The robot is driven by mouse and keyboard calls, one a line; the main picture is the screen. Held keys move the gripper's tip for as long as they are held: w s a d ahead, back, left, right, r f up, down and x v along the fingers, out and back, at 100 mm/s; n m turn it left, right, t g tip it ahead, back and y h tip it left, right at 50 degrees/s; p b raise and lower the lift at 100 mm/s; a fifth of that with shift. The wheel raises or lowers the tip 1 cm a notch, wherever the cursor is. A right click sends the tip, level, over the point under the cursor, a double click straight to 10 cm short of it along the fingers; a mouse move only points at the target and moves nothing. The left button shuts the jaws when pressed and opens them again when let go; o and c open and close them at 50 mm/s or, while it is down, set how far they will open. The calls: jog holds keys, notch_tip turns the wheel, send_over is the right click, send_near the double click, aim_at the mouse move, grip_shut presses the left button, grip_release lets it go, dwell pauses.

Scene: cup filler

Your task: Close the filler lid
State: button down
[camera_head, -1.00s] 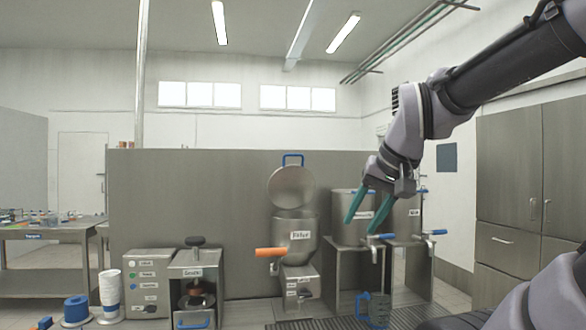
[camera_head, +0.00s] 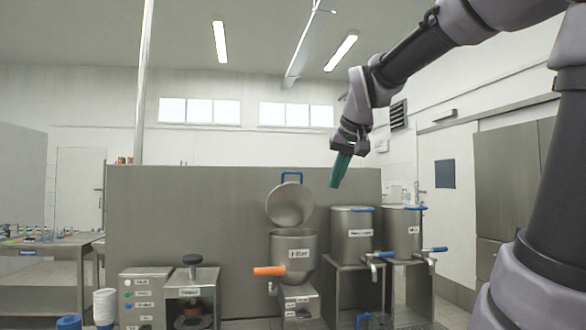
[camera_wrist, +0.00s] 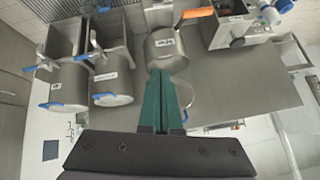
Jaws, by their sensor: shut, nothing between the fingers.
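The filler (camera_head: 293,252) is a steel pot labelled "Filler" with an orange handle (camera_head: 270,270), standing against the back panel. Its round lid (camera_head: 288,204) stands open, tilted up behind the pot, with a blue handle (camera_head: 291,177) on top. My gripper (camera_head: 335,184) has green fingers, shut and empty, in the air to the upper right of the lid. In the wrist view the filler (camera_wrist: 165,48) is beyond the fingertips (camera_wrist: 161,72), and the fingers partly hide the lid (camera_wrist: 184,94).
Two steel pots with blue-handled lids, the nearer one (camera_head: 352,240) and another (camera_head: 401,238), stand right of the filler on stands. A control box (camera_head: 143,296) and a press (camera_head: 192,292) are to its left. A steel panel (camera_head: 190,215) stands behind.

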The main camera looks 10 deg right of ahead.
jog(key=w+a+r+n+t, duration=0.1)
jog(key=w+r, duration=0.3)
jog(key=w, duration=0.6)
jog(key=w+a+r+n+t+h, duration=0.1)
jog(key=w+a+r, duration=0.1)
jog(key=w+r, duration=0.5)
jog(key=w+a+r, duration=0.1)
jog(key=w+r, duration=0.1)
jog(key=w, duration=1)
jog(key=x, duration=0.6)
jog(key=s+f+x, duration=0.1)
jog(key=x, duration=0.2)
jog(key=shift+s+f, duration=0.15)
jog(key=shift+f, duration=0.2)
jog(key=shift+s+f, duration=0.15)
jog(key=shift+s, duration=0.15)
